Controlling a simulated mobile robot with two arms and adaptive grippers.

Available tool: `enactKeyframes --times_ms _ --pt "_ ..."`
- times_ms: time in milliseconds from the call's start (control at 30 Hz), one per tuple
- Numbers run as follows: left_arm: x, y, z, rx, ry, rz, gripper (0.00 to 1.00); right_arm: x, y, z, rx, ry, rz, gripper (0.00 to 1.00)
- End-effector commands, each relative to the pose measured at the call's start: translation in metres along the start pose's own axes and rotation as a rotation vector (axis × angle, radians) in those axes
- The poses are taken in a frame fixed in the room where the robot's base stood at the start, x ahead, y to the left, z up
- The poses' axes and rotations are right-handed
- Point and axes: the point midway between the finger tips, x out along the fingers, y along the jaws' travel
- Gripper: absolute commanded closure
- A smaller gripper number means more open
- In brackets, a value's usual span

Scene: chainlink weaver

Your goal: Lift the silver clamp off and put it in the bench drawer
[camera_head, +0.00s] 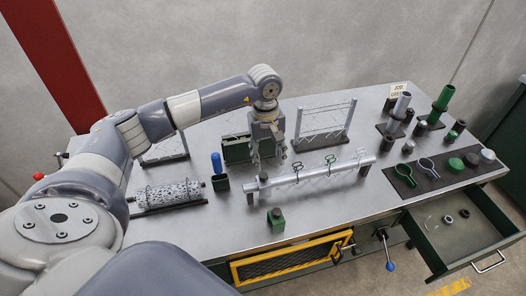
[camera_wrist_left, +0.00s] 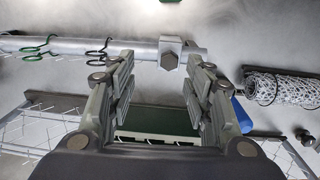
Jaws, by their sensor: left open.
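A horizontal silver bar (camera_head: 318,176) lies on supports along the bench and carries several wire clamps. The bench drawer (camera_head: 450,247) is pulled open at lower right, with small rings inside. My right gripper is not in view.
A green box (camera_head: 240,150) stands behind the bar beside my gripper. A blue-handled tool (camera_head: 217,163) and a mesh roll (camera_head: 168,195) stand left. A dark mat (camera_head: 430,183) with loose clamps and caps lies right.

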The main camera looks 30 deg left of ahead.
Motion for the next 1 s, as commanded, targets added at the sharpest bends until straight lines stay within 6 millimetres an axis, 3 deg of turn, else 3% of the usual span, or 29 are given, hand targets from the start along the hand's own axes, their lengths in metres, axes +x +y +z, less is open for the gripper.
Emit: enactKeyframes --times_ms 133,267,467,700,1000 --pt "-0.002 -0.013 -0.013 0.008 0.033 -0.047 0.53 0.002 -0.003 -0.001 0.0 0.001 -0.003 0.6" --pt "0.01 -0.014 -0.013 0.009 0.031 -0.051 0.53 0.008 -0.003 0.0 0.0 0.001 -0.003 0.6" --pt "0.047 -0.015 -0.013 0.009 0.029 -0.05 0.53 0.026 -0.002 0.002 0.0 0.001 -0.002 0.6" --pt "0.083 -0.016 -0.015 0.008 0.032 -0.046 0.53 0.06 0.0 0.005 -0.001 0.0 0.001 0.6" --pt "0.088 -0.016 -0.015 0.008 0.031 -0.045 0.53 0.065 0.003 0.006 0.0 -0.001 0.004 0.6"
